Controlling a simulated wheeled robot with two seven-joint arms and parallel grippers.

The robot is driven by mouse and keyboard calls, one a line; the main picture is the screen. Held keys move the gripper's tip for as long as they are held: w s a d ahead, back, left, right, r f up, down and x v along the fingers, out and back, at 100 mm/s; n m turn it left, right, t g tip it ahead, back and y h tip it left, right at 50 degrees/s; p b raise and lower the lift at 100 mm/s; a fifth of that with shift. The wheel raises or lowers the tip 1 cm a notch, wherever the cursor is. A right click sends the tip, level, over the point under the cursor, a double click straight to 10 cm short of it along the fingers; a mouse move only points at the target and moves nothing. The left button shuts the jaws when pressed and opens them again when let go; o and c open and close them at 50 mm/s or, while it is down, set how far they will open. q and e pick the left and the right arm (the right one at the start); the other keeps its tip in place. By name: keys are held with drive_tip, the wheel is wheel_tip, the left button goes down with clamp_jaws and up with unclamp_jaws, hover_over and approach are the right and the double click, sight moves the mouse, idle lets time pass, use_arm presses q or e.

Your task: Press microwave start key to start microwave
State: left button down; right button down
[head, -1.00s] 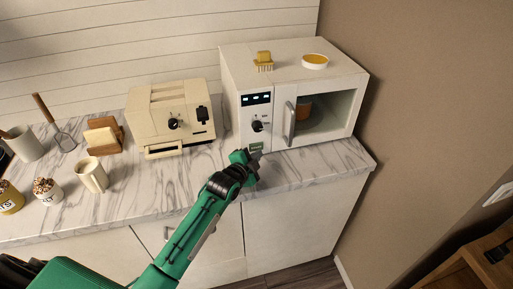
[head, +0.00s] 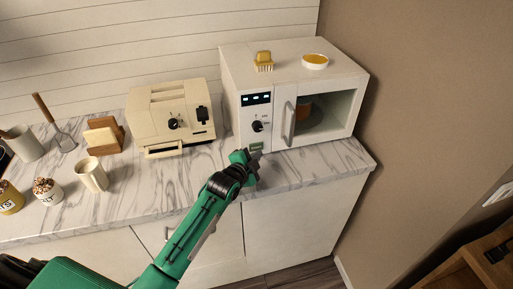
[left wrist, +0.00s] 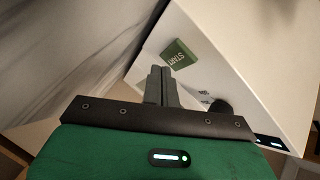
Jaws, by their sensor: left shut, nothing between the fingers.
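The white microwave (head: 291,98) stands at the right end of the counter, its door shut and its display lit. Its green start key (head: 256,147) is low on the control panel, below the black knob (head: 257,126). In the left wrist view the key (left wrist: 179,54) reads START. My left gripper (head: 256,157) is just in front of and below the key in the head view. In the left wrist view its fingers (left wrist: 161,72) are shut and empty, with the tips close to the key's edge; I cannot tell if they touch. The right gripper is not in view.
A cream toaster (head: 170,115) stands left of the microwave. A yellow brush-like item (head: 263,62) and a small bowl (head: 315,61) sit on the microwave. A cup (head: 91,174) and several jars are farther left.

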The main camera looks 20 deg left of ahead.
use_arm(q)
drive_tip(key=shift+w+a, duration=0.1)
drive_tip(key=shift+w, duration=0.05)
drive_tip(key=shift+w+a, duration=0.15)
drive_tip(key=shift+w, duration=0.1)
drive_tip(key=shift+w+a, duration=0.2)
drive_tip(key=shift+w, duration=0.1)
idle(1.0)
drive_tip(key=shift+s, duration=0.1)
drive_tip(key=shift+s+d+p, duration=0.25)
drive_tip(key=shift+s+p, duration=0.1)
drive_tip(key=shift+p, duration=0.25)
drive_tip(key=shift+s+d, duration=0.15)
drive_tip(key=shift+s, duration=0.1)
